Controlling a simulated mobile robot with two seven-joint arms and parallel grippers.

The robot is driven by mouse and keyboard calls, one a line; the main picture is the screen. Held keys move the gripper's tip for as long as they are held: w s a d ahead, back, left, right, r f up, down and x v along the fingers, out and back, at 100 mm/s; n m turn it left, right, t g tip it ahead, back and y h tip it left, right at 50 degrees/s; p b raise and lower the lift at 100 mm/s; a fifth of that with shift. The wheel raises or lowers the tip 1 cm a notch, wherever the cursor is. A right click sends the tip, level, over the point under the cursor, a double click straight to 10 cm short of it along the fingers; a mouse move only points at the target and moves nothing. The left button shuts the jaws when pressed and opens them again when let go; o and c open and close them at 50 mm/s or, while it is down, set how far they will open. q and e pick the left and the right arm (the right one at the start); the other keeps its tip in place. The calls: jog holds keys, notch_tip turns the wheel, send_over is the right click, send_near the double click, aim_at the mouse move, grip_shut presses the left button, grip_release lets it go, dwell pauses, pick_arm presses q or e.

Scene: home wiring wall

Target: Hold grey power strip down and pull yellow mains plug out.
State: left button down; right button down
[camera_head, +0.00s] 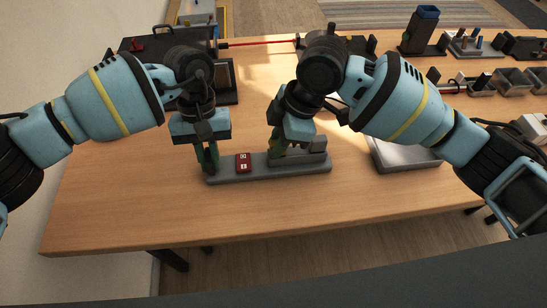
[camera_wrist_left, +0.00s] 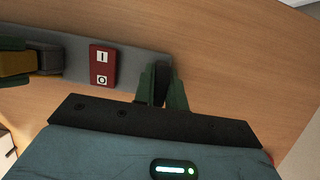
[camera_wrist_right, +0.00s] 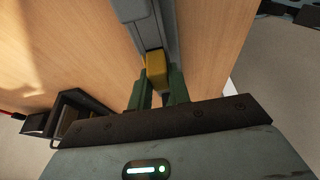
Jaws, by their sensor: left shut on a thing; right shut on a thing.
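The grey power strip (camera_head: 245,176) lies on the wooden table, with a red switch (camera_head: 243,162) near its left part. The strip and its red switch (camera_wrist_left: 103,66) also show in the left wrist view. My left gripper (camera_head: 209,166) is shut on the strip's left end; its fingers (camera_wrist_left: 163,88) straddle that end. The yellow mains plug (camera_wrist_right: 156,66) sits at the strip in the right wrist view. My right gripper (camera_wrist_right: 158,92) is shut on the plug, with a finger on each side. In the head view the plug is mostly hidden by my right gripper (camera_head: 283,150).
A grey tray (camera_head: 405,160) lies right of the strip. Several bins (camera_head: 510,82), a dark holder (camera_head: 424,30) and a red rod (camera_head: 258,43) are farther back. The table in front of the strip is clear.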

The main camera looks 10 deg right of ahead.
jog(key=shift+r, duration=0.15)
jog(key=shift+r, duration=2.55)
jog(key=shift+r, duration=0.1)
jog(key=shift+r, duration=2.45)
pick_arm(q)
jog(key=c, duration=1.4)
grip_release()
jog(key=shift+o, duration=0.2)
jog(key=v, duration=1.2)
